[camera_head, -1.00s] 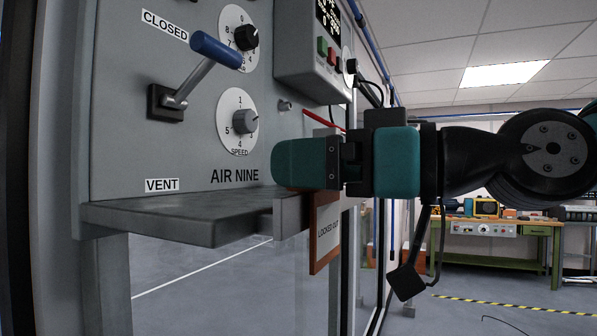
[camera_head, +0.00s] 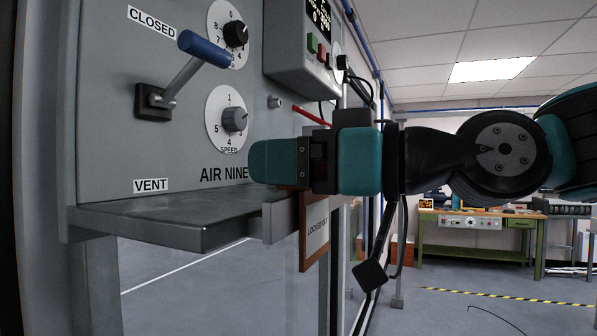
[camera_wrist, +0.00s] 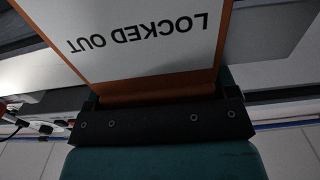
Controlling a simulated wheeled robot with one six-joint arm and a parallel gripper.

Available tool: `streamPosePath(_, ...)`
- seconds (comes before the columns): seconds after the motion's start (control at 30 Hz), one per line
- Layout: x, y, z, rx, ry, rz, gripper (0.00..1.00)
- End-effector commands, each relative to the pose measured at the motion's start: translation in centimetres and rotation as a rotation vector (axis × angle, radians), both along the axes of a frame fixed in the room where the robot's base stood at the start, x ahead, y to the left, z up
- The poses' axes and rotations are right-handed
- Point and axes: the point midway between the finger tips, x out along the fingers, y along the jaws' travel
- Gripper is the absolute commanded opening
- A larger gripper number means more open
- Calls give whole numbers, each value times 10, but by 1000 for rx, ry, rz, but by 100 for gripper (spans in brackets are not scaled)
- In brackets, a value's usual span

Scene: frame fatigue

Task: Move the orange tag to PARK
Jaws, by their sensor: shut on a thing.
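The orange tag (camera_head: 314,231) has a white face reading LOCKED OUT. It hangs below my gripper (camera_head: 283,163), in front of the machine's right side. My gripper is shut on the tag's upper edge. In the wrist view the tag (camera_wrist: 150,38) fills the upper middle, its lettering upside down, and its edge meets the dark jaw bar of my gripper (camera_wrist: 160,115). No label reading PARK shows in these frames. The gripper's teal body hides part of the panel edge behind it.
The AIR NINE panel (camera_head: 190,130) carries a blue-handled lever (camera_head: 203,49) between CLOSED and VENT labels, and two dials. A grey shelf (camera_head: 160,215) juts out below, close to my gripper and tag. A green workbench (camera_head: 480,235) stands far right beyond open floor.

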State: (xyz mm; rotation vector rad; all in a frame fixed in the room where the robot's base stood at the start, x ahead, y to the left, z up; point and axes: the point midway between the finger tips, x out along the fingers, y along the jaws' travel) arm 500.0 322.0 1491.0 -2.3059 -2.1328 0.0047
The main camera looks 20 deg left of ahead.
Motion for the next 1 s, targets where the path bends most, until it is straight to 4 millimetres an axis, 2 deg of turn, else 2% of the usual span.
streamPosePath(0.17,-1,0,20,4,-7,1,56)
streamPosePath(0.37,-1,-1,58,6,-9,-1,56)
streamPosePath(0.63,0,0,130,5,-8,-1,56)
streamPosePath(0.8,1,0,168,3,-5,-1,56)
streamPosePath(1.0,0,0,191,2,-3,0,56)
